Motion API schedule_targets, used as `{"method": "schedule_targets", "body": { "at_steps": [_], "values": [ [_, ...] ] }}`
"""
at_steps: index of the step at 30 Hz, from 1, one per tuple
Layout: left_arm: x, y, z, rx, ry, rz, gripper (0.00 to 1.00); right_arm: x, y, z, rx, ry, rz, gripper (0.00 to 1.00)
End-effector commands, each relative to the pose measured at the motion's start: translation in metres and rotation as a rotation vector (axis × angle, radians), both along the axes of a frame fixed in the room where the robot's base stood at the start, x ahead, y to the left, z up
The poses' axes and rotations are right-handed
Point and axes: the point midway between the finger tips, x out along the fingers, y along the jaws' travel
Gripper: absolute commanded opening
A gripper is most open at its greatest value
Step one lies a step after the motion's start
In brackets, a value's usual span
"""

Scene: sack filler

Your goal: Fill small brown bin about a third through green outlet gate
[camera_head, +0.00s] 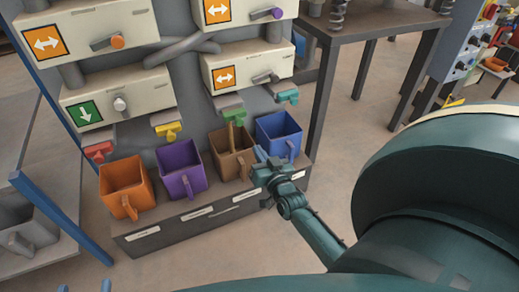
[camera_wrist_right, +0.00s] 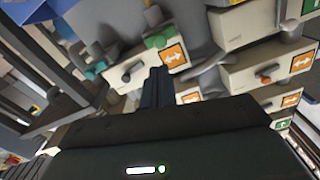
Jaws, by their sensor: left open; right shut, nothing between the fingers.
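The small brown bin (camera_head: 222,166) stands between the purple bin and the blue bin on a low dark ledge. The green outlet gate (camera_head: 232,114) is above the brown bin, under a cream box. My right gripper (camera_head: 260,156) is shut and empty at the brown bin's right front, beside the blue bin; contact cannot be told. Its closed fingers (camera_wrist_right: 157,86) also show in the right wrist view. My left gripper (camera_head: 84,287) shows only two fingertips, apart, at the bottom left edge.
An orange bin (camera_head: 121,174), a purple bin (camera_head: 178,158) and a blue bin (camera_head: 276,126) share the ledge (camera_head: 163,238). Red (camera_head: 99,151), yellow (camera_head: 168,132) and teal (camera_head: 288,96) gates hang above. A dark table (camera_head: 372,22) stands behind right. The floor before the ledge is clear.

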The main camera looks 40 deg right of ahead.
Motion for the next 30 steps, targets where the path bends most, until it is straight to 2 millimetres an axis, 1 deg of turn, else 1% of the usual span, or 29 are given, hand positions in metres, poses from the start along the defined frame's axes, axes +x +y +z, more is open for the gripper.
{"method": "schedule_targets", "body": {
  "at_steps": [5,8,17,24,27,30],
  "values": [
    [0.000,0.000,0.000,0.001,-0.001,0.000,0.50,0.000,0.000,0.000,0.000,0.000,0.000,0.00],
    [0.001,0.000,-0.002,0.002,-0.003,-0.002,0.50,0.004,-0.001,-0.001,0.000,-0.001,0.000,0.00],
    [0.000,0.000,-0.016,0.001,-0.001,0.000,0.50,0.046,-0.011,-0.003,0.000,-0.002,0.000,0.00],
    [0.000,0.000,-0.032,0.001,0.002,-0.001,0.50,0.080,-0.019,-0.004,0.000,-0.002,0.000,0.00],
    [0.000,0.000,-0.037,0.001,0.005,0.000,0.50,0.088,-0.021,-0.003,0.000,-0.002,0.000,0.00],
    [0.000,0.000,-0.038,0.000,0.006,-0.001,0.50,0.090,-0.022,-0.003,0.000,0.000,0.000,0.00]
  ]
}}
